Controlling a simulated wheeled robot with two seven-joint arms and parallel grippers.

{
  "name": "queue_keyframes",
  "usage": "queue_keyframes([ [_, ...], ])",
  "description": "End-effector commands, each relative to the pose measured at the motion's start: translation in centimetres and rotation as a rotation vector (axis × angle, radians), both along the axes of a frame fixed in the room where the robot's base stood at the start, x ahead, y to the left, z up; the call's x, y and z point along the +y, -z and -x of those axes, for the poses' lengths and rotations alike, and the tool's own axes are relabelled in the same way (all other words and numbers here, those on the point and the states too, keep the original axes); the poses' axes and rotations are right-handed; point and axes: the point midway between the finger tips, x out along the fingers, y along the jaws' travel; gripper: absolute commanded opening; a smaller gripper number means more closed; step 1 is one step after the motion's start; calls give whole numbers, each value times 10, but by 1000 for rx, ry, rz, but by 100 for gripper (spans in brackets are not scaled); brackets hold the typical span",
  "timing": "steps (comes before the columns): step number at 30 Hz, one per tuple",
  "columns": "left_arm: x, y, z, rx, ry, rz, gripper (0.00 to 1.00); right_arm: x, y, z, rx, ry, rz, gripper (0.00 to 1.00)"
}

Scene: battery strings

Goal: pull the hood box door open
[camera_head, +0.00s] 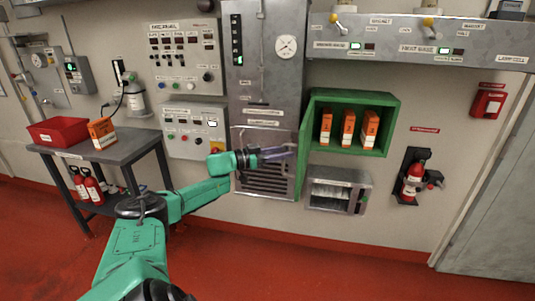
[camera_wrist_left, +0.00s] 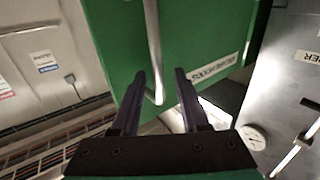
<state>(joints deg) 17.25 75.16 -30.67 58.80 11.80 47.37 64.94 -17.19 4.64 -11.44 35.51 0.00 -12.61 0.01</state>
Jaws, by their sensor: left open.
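The green hood box (camera_head: 388,120) hangs on the wall, with several orange boxes (camera_head: 347,128) visible inside. Its green door (camera_head: 304,150) stands swung open at the box's left side, seen nearly edge-on. In the left wrist view the door (camera_wrist_left: 105,25) fills the upper middle, with a white label and a long silver handle (camera_wrist_left: 153,50). My left gripper (camera_head: 288,152) is beside the door's outer face. In the left wrist view its open fingers (camera_wrist_left: 161,80) are on either side of the handle's end; contact cannot be told. My right gripper is not in view.
A grey cabinet (camera_head: 265,60) with a gauge and vents stands behind my left gripper. A small grey box (camera_head: 338,190) is below the hood box. A table (camera_head: 120,150) with a red bin (camera_head: 58,131) is at left. The red floor (camera_head: 330,265) in front is clear.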

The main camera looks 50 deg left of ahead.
Motion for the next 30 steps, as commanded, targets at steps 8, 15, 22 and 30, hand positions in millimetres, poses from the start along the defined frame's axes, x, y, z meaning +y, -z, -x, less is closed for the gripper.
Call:
queue_keyframes([
  [8, 8, 1, 20, 7, 0, -4, 44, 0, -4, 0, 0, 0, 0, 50],
  [15, 15, -3, 42, 10, 3, -2, 44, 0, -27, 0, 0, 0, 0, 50],
  [22, 34, -10, 90, 6, -4, 2, 44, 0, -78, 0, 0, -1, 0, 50],
  [30, 49, -2, 132, 2, 0, -2, 44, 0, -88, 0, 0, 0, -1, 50],
])
